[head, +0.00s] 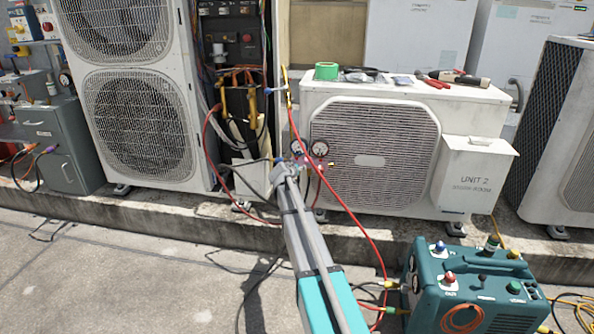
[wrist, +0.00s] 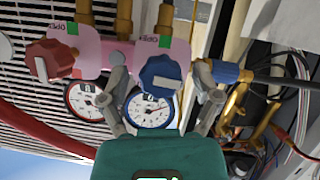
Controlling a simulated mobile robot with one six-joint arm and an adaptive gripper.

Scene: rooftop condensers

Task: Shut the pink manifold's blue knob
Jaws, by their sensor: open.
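The pink manifold (wrist: 115,52) fills the top of the wrist view, with two dial gauges below it. Its blue knob (wrist: 160,74) has a white bar mark and sits between the two fingers of my gripper (wrist: 162,92). The gripper is open, with a finger on each side of the knob; I cannot tell whether either touches it. A red knob (wrist: 50,60) is on the manifold's left. Green tabs marked OPEN show above both knobs. In the head view my gripper (head: 282,170) is in front of the manifold and hides the blue knob.
A blue hose fitting (wrist: 225,72) lies close beside the right finger. A red hose (head: 345,212) runs from the manifold area to a teal machine (head: 475,285). Unit 2 (head: 330,98) stands behind, with tools on top. The left floor is mostly clear.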

